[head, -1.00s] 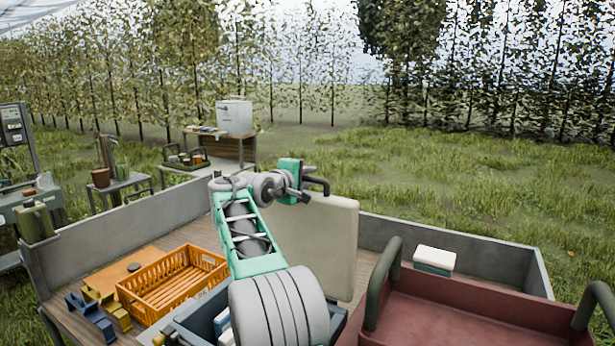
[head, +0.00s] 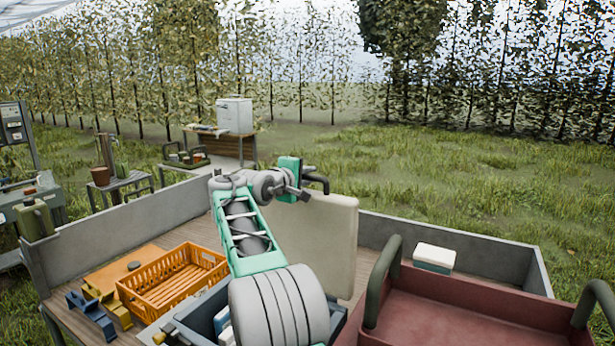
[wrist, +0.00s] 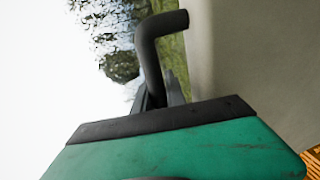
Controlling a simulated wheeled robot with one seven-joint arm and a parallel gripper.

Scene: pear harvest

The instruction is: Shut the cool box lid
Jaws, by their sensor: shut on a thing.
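The cool box lid (head: 335,240) is a cream panel that stands raised, close to upright, in the head view. It also fills the right of the wrist view (wrist: 265,60). A dark bent handle (head: 318,181) sticks out at its top edge and shows in the wrist view too (wrist: 158,40). My gripper (head: 304,193) is at this handle and shut on it; its fingertips are partly hidden. The cool box body (head: 205,318) is a grey-blue open box below the lid, largely hidden behind my arm, with some pale and blue items inside.
An orange crate (head: 172,283) stands left of the box, beside yellow and blue brackets (head: 95,310). A red bin (head: 470,305) with dark green handles stands at right. A small white-topped box (head: 434,257) lies behind it. Grey side walls (head: 125,215) edge the truck bed.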

